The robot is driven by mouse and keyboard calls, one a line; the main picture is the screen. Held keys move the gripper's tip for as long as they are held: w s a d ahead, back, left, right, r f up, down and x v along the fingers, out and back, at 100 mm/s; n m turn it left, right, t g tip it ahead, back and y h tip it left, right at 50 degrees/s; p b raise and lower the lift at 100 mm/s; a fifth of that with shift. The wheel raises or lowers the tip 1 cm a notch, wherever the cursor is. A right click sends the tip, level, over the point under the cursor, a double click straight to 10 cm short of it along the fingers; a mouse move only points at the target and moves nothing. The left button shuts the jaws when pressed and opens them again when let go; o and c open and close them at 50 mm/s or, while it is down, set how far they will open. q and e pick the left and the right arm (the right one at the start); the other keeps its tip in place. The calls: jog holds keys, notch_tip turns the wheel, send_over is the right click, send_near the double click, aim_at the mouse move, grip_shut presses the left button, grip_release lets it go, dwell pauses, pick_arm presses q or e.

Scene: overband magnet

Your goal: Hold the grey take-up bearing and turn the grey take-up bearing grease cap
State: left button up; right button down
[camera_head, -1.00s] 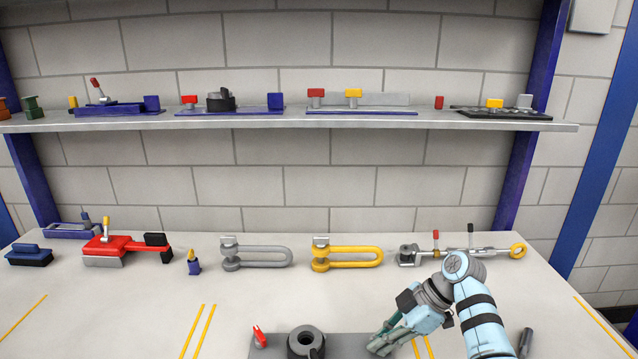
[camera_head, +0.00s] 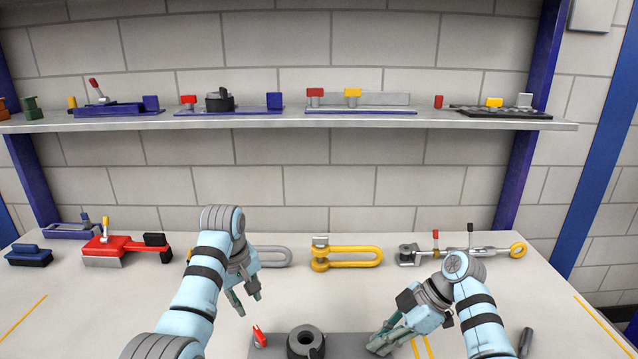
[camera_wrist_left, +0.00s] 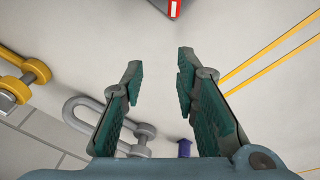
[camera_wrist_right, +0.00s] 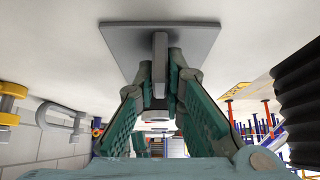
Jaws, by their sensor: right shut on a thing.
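A grey plate (camera_head: 345,346), which looks like part of the grey take-up bearing, lies at the bottom edge of the head view, partly cut off. A dark round ring (camera_head: 305,342) and a small red piece (camera_head: 259,337) are at its left part; I cannot tell which piece is the grease cap. My right gripper (camera_head: 383,342) is at the plate's right end, shut on a grey upright bar (camera_wrist_right: 160,60) above a flat grey plate (camera_wrist_right: 190,42). My left gripper (camera_head: 245,303) is open and empty, above the table behind the red piece; its fingers (camera_wrist_left: 158,75) are apart.
A grey shackle (camera_head: 270,256), a yellow shackle (camera_head: 345,257), a red tool (camera_head: 110,249) and a grey rod assembly (camera_head: 460,254) stand along the back. A dark cylinder (camera_head: 525,342) is at the front right. The shelf (camera_head: 300,119) above holds several parts. The left front table is clear.

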aim_at(257, 330)
pick_arm(q)
jog(key=s+d+r, duration=0.1)
jog(key=s+r+g, duration=0.1)
jog(key=s+d+r+g, duration=0.1)
jog(key=s, duration=0.1)
jog(key=shift+d, duration=0.3)
jog(key=shift+s+d+r, duration=0.1)
jog(key=shift+s+d, duration=0.05)
jog(key=shift+s, duration=0.15)
notch_tip(257, 330, down, 9)
jog(key=shift+r, duration=0.1)
grip_shut()
dwell(0.3)
